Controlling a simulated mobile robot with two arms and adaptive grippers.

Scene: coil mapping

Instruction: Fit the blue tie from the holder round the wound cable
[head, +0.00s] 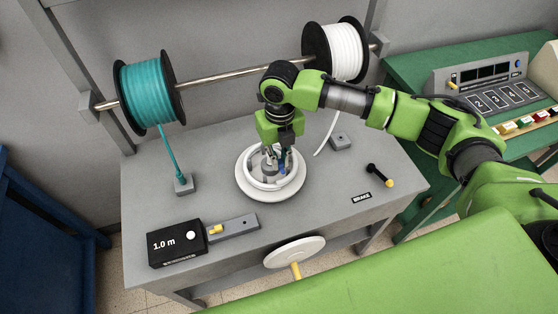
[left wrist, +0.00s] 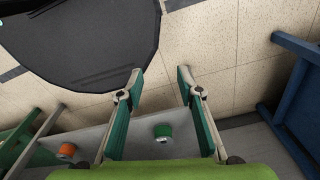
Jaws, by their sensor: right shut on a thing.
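My right gripper (head: 276,153) points down over the white winding disc (head: 256,195) in the middle of the grey bench. It is shut, with a small blue piece, the blue tie (head: 284,156), at its fingers. The wound cable (head: 252,177) is a white ring on the disc, partly hidden by the gripper. I cannot tell whether the tie goes round the cable. I cannot pick out the tie holder. My left gripper (left wrist: 158,78) shows only in the left wrist view, with its fingers spread and nothing between them over the tiled floor.
A teal spool (head: 145,88) and a white spool (head: 338,52) hang on a rod behind the bench. A black box (head: 177,250) marked 1.0 m, a black lever (head: 380,176) and a white handwheel (head: 294,252) are around the disc. A green console table (head: 405,70) stands right.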

